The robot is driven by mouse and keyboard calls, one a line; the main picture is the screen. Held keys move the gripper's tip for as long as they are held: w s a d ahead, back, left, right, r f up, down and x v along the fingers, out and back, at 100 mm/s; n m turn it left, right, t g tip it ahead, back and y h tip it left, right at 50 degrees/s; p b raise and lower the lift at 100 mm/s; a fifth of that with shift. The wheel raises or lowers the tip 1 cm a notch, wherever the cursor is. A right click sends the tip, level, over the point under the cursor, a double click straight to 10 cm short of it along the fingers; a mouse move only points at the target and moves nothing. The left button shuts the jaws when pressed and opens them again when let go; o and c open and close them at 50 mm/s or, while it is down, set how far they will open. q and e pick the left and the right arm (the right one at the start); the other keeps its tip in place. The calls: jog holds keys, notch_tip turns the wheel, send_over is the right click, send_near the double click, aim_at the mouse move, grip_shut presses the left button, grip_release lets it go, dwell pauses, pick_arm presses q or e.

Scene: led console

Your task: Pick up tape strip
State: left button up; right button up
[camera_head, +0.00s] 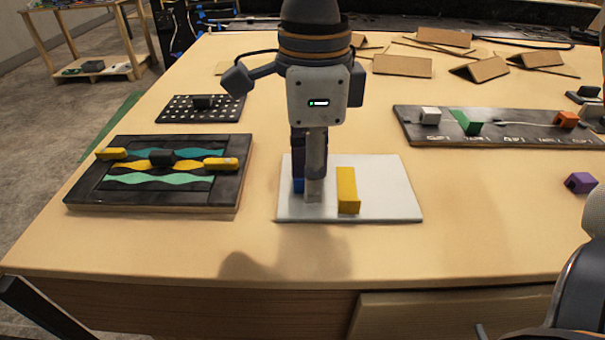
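No thing is plainly a tape strip. A yellow block (347,190) lies on a white board (390,195) at the middle of the table. A dark blue block (298,184) is on the board too, mostly hidden behind my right gripper (314,192). That gripper points down, with its fingertips low over the board, just left of the yellow block. I see it side-on, so its finger gap and any hold on the blue block are hidden. Wavy teal and yellow strips lie on a black panel (80,195) at the left. My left gripper is not seen.
Yellow and black blocks sit on the left panel. A dotted black panel (175,110) is behind it. A long dark board (540,130) with white, green and orange blocks is at the right. A purple block (580,182) is near the right edge. The table front is clear.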

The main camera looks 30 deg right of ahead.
jog(key=shift+f, duration=0.2)
grip_shut()
jog(key=shift+r, duration=0.1)
